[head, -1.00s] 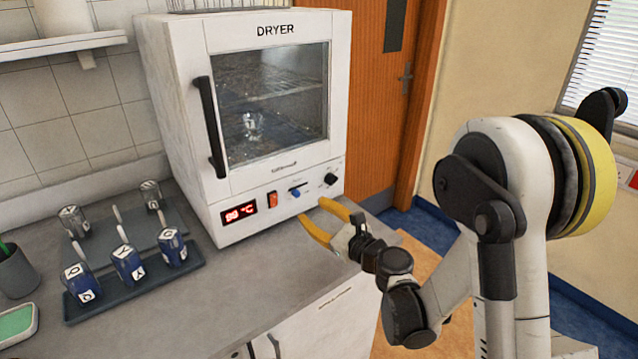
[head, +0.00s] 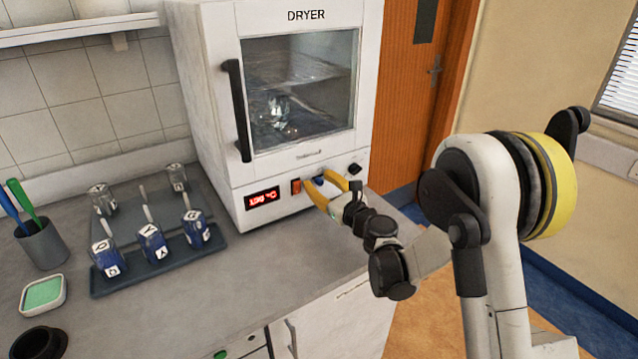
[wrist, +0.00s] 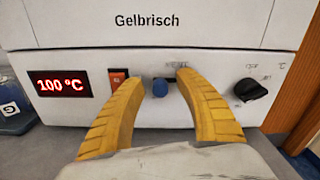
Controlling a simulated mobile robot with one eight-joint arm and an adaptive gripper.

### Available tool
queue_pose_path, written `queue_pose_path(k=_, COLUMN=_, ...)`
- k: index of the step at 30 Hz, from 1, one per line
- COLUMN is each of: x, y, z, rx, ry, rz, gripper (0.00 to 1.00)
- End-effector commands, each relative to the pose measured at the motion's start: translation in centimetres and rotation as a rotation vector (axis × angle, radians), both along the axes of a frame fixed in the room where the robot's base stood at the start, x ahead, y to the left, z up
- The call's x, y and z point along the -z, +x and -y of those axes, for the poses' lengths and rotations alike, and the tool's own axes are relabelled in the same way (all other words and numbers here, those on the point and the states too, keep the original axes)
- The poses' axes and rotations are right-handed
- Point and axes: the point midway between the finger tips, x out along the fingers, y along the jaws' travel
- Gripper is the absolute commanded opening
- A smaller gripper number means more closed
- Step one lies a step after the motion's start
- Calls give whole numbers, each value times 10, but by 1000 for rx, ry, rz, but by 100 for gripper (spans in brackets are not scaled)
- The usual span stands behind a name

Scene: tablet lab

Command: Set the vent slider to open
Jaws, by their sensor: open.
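The vent slider is a small blue knob (wrist: 160,88) on the front panel of the white dryer (head: 215,110). It also shows in the head view (head: 319,181), partly between the yellow fingers. In the wrist view a dark slot shows just right of the knob, and the label above is too small to read. My gripper (wrist: 169,82) is open, its two yellow fingers one on each side of the knob. The left fingertip covers part of the panel by the red switch. Whether either finger touches the knob I cannot tell.
A red switch (wrist: 119,79) is left of the slider, beside the display (wrist: 58,84) reading 100 °C. A black dial (wrist: 251,90) is on the right. A dark tray (head: 160,274) with several blue labelled containers stands on the counter at left. The dryer door is shut.

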Motion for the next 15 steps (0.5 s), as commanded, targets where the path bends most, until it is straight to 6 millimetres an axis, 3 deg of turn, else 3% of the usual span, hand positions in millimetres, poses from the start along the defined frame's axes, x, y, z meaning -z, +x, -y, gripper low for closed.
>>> queue_pose_path(k=5, x=0, y=0, z=0, rx=0, ry=0, rz=0, gripper=40)
queue_pose_path(k=9, x=0, y=0, z=0, rx=0, ry=0, rz=0, gripper=2)
queue_pose_path(k=15, x=0, y=0, z=0, rx=0, ry=0, rz=0, gripper=0)
